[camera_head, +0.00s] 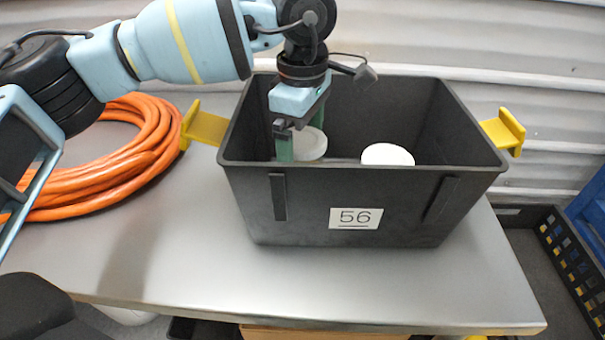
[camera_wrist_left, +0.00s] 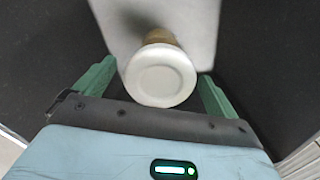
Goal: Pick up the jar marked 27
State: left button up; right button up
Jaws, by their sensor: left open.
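Two white round lids show inside the dark bin (camera_head: 300,203) in the head view. The left lid (camera_head: 311,146) is by my left gripper (camera_head: 301,138), and the right lid (camera_head: 387,154) stands apart from it. In the left wrist view a jar (camera_wrist_left: 161,76) with a white lid and a brownish body lies between the green fingers of my left gripper (camera_wrist_left: 158,72). The fingers are open, with gaps visible on both sides of the lid. No number 27 is readable on either jar; the sides are hidden. My right gripper is not in view.
The bin carries a label (camera_head: 355,218) reading 56 and has yellow handles (camera_head: 204,126) at both ends. It stands on a grey metal table (camera_head: 170,270). A coiled orange hose (camera_head: 105,160) lies to its left. The table front is clear.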

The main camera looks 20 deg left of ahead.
pick_arm(q)
notch_tip(320, 180, down, 2)
jog(key=c, duration=1.9)
notch_tip(320, 180, up, 10)
jog(key=shift+r, duration=0.1)
